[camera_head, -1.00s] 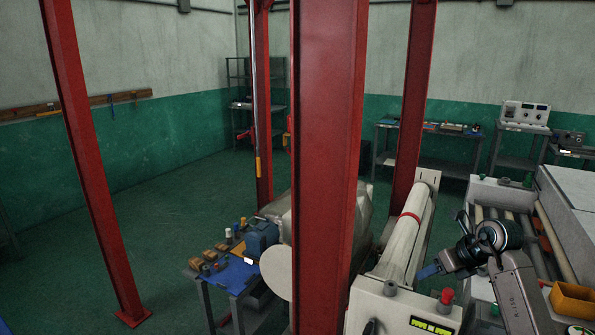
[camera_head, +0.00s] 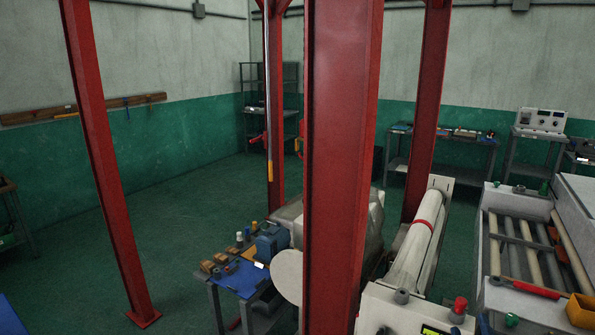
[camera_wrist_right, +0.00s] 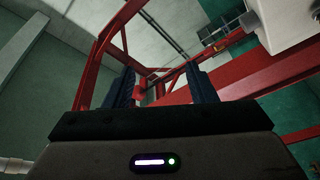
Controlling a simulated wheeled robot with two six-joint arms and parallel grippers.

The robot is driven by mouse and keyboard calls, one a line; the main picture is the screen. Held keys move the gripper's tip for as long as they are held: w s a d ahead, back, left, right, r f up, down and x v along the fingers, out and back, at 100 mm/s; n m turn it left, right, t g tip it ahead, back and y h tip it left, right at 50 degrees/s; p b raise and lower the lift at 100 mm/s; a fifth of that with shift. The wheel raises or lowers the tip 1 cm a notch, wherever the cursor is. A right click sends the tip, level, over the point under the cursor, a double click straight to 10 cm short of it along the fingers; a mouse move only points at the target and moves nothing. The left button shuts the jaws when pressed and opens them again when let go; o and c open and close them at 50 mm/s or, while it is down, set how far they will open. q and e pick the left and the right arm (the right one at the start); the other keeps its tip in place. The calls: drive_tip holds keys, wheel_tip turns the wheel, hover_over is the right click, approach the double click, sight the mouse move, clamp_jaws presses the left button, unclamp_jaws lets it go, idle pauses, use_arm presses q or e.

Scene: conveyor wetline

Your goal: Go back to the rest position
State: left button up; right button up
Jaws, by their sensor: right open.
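My right gripper (camera_wrist_right: 160,72) shows in the right wrist view. Its two dark fingers stand apart with nothing between them, so it is open and empty. Behind the fingers are red beams, a pale wall and ceiling. In the head view neither gripper shows. My left gripper is in neither view.
A thick red post (camera_head: 340,180) blocks the middle of the head view; another red post (camera_head: 100,150) stands at left. A small table with a blue top (camera_head: 238,280) stands between them. The roller conveyor (camera_head: 520,240) is at right.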

drive_tip(key=s+f+m+g, duration=0.5)
drive_tip(key=s+f+g, duration=0.3)
drive_tip(key=s+f, duration=0.4)
drive_tip(key=s+a+f+m+g+y, duration=0.1)
drive_tip(key=s+a+f+g+y, duration=0.2)
drive_tip(key=s, duration=0.4)
drive_tip(key=s+a+f+m+g+y, duration=0.1)
drive_tip(key=s+a+f+g+y, duration=0.1)
drive_tip(key=s+a+f+g, duration=0.4)
drive_tip(key=s+d+f+b, duration=0.1)
drive_tip(key=d+f+b, duration=0.25)
drive_tip(key=f, duration=1.55)
drive_tip(key=s+d+f+b, duration=0.15)
drive_tip(key=f+b, duration=0.25)
drive_tip(key=f, duration=1.6)
drive_tip(key=s+f+b, duration=0.2)
drive_tip(key=s+f, duration=0.6)
drive_tip(key=f, duration=0.3)
drive_tip(key=s+d+f+b, duration=0.1)
drive_tip(key=s+f+b, duration=0.2)
drive_tip(key=s+f, duration=0.6)
wheel_tip(320, 180, down, 3)
drive_tip(key=shift+r+g, duration=0.15)
drive_tip(key=shift+g, duration=0.15)
